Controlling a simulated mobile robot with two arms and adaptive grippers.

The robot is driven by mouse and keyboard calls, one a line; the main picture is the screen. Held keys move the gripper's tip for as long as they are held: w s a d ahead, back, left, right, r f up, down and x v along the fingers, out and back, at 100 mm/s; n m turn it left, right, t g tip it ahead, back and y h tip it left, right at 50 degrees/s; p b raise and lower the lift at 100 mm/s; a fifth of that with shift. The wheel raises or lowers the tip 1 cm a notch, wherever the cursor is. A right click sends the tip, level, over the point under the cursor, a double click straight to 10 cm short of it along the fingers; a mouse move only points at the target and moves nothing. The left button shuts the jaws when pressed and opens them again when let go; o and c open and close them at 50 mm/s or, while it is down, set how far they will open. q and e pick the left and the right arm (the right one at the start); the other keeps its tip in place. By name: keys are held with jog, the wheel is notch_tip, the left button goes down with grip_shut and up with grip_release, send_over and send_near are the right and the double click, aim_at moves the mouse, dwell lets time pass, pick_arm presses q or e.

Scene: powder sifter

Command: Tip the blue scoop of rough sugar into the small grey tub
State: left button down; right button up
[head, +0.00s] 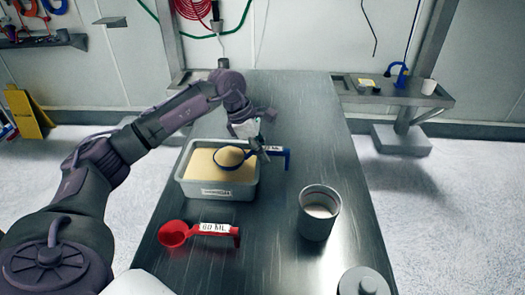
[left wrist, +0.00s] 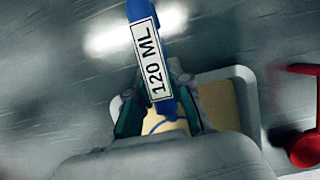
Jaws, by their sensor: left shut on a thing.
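The blue scoop (head: 229,157), with a 120 ML label on its handle, is over the rectangular grey bin (head: 219,191) of tan sugar. Tan shows inside its bowl; whether the bowl touches the sugar I cannot tell. My left gripper (head: 260,151) is shut on the scoop's handle, at the bin's right side. In the left wrist view the blue handle (left wrist: 138,10) runs between the two fingers, and my gripper hides most of the bowl. A round grey tub (head: 319,224) with pale contents stands upright to the right of the bin. My right gripper is not in view.
A red scoop (head: 173,233) labelled 60 ML lies on the metal table (head: 273,255) in front of the bin. A round grey lid-like piece (head: 364,281) is at the near right edge. The table's far part is clear.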

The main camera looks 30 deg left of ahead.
pick_arm(q)
notch_tip(320, 180, up, 8)
jog(key=s+d+p, duration=0.1)
jog(key=s+p, duration=0.1)
jog(key=p, duration=0.2)
jog(key=shift+f+p, duration=0.15)
jog(key=shift+p, duration=0.25)
dwell(0.3)
jog(key=shift+w, duration=0.1)
dwell(0.3)
jog(key=g+p, duration=0.1)
jog(key=p, duration=0.1)
jog(key=w+g+h+p, duration=0.1)
jog(key=shift+w+a+n+p, duration=0.15)
jog(key=shift+a+n+p, duration=0.15)
jog(key=shift+a+p, duration=0.05)
jog(key=shift+w+a+f+g+h, duration=0.2)
jog(key=shift+w+g+h, duration=0.1)
jog(key=shift+g+h, duration=0.3)
jog(key=shift+w+f+g, duration=0.25)
jog(key=shift+g, duration=0.35)
jog(key=shift+a+n+h+b, duration=0.15)
jog(key=shift+n+h+b, duration=0.15)
jog(key=shift+h, duration=0.1)
